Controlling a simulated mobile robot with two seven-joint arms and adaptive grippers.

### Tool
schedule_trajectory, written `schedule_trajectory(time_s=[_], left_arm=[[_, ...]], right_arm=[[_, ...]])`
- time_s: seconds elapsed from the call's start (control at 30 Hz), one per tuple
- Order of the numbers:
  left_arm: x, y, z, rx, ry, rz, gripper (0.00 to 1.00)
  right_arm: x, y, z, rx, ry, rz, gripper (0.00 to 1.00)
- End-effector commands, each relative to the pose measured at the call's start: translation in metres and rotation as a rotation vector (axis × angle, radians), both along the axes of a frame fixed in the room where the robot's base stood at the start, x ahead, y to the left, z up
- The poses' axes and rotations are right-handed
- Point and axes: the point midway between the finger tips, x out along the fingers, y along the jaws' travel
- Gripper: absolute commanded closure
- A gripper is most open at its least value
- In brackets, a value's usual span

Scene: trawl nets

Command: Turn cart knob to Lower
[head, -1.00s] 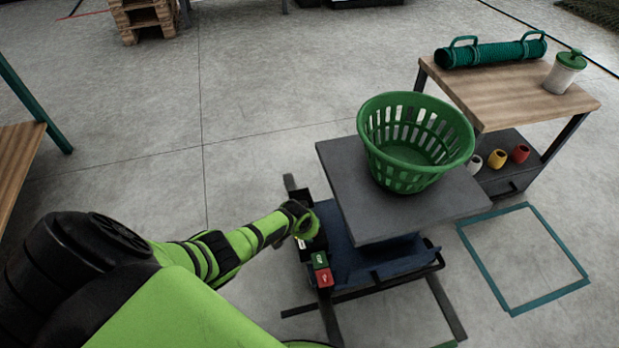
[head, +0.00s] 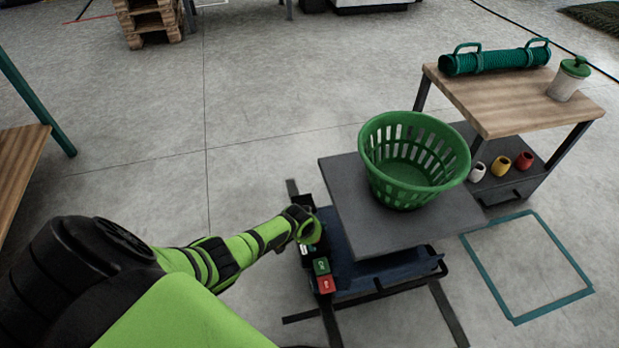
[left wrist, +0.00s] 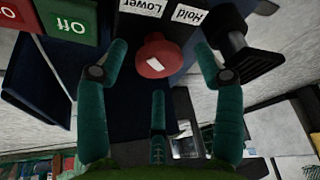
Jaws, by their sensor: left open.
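The red knob (left wrist: 157,57) carries a short white mark and sits on the cart's dark panel in the left wrist view. The white Lower label (left wrist: 142,8) and Hold label (left wrist: 188,14) lie beyond it, upside down. The mark points roughly towards those labels; I cannot tell exactly at which. My left gripper (left wrist: 160,75) is open, with its teal fingers spread around the knob; contact is unclear. In the head view my left gripper (head: 309,230) is over the cart's left side and hides the knob. The cart (head: 375,277) has a grey platform (head: 345,190). My right gripper is not in view.
A green basket (head: 414,165) stands on the platform. A wooden-topped table (head: 500,95) stands behind right. A teal floor outline (head: 527,262) is empty.

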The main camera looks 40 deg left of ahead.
Motion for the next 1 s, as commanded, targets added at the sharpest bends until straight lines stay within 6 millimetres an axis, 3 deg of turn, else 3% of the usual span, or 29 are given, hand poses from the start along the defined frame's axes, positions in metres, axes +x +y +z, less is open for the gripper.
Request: schedule_trajectory(time_s=[0.27,0.8,1.0], left_arm=[[-0.010,-0.001,0.025,0.001,-0.003,-0.001,0.32],[-0.037,-0.004,0.095,0.000,-0.006,-0.001,0.32],[-0.042,-0.005,0.106,-0.002,-0.006,0.000,0.32]], right_arm=[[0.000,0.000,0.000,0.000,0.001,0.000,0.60],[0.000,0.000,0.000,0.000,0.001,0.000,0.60],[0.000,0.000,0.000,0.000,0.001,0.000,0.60]])
